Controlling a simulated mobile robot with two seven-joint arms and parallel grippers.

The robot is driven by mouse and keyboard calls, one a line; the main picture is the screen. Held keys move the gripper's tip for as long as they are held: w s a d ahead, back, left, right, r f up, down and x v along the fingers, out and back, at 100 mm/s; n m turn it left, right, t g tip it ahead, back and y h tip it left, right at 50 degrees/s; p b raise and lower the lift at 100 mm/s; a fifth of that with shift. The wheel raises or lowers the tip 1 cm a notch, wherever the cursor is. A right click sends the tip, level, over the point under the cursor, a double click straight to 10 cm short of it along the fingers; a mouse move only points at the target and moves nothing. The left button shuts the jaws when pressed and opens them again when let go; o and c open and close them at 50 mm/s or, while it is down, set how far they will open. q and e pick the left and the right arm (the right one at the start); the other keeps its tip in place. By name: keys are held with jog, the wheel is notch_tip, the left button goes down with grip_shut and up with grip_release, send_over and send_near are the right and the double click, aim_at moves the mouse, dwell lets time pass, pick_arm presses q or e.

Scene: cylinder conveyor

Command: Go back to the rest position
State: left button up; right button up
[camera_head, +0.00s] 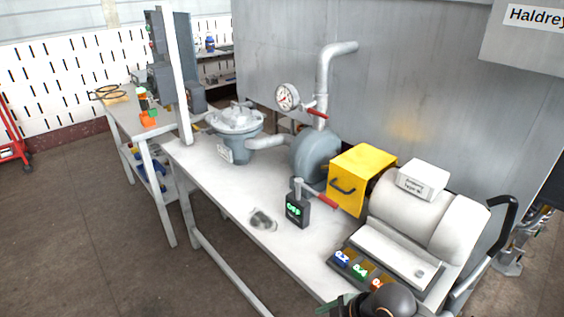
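A dark rounded part (388,303) shows at the bottom edge, right of centre, in front of the conveyor machine. It looks like part of my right arm, with a dark piece with green edges to its left. It is cut off by the frame, and I cannot make out fingertips or anything held. My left gripper and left arm are not in view. The white bench (215,180) runs from the left middle toward the lower right.
On the bench stand a grey lidded vessel (235,130), a pressure gauge (287,97), a yellow box (361,180), a small black device (297,210) with a green display and red-handled lever, and a small grey metallic object (262,219). Open floor (80,230) lies left.

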jog(key=s+d+f+m+t+h, duration=0.2)
jog(key=s+d+f+m+t, duration=0.4)
jog(key=s+f+m, duration=0.4)
jog(key=s+d+m, duration=0.1)
jog(key=s+m, duration=0.2)
jog(key=m, duration=0.3)
jog(key=shift+d+f+h, duration=0.3)
jog(key=shift+d+f, duration=0.05)
jog(key=shift+f, duration=0.05)
dwell(1.0)
